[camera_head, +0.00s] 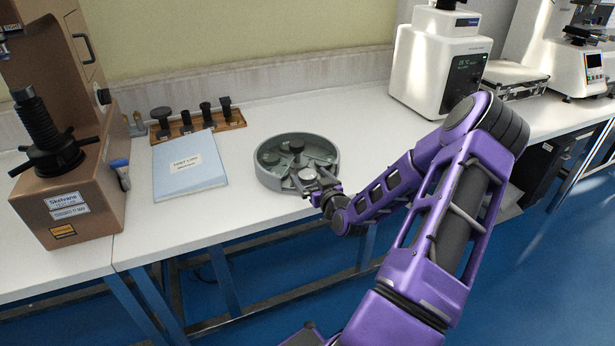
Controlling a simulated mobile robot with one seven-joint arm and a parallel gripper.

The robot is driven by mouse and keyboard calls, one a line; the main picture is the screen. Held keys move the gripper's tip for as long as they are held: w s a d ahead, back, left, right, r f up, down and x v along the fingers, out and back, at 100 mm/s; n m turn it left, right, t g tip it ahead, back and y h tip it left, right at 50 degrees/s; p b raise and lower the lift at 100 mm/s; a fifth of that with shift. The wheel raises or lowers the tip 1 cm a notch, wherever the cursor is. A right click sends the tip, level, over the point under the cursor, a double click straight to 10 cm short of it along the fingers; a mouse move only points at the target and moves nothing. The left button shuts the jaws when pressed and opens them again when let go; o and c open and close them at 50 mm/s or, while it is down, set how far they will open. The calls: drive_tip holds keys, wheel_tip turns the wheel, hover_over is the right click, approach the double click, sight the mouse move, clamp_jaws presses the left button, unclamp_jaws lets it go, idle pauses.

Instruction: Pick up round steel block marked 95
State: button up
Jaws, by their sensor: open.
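A round grey tray (262,176) with a raised rim and compartments sits on the white bench (240,215). Several small pieces lie inside it around a dark central knob (297,146), too small for me to read any marking. I cannot tell which of them is the round steel block marked 95. My gripper (306,178) is open at the near right part of the tray, over or just inside its rim. My gripper and wrist hide part of the near side of the tray. Whether the fingers touch anything is unclear.
A light blue folder (188,164) lies left of the tray, with a wooden rack (200,131) of dark fittings behind it. A brown hardness tester (75,190) stands far left, a white tester (436,70) back right.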

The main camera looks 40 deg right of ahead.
clamp_jaws()
idle(0.4)
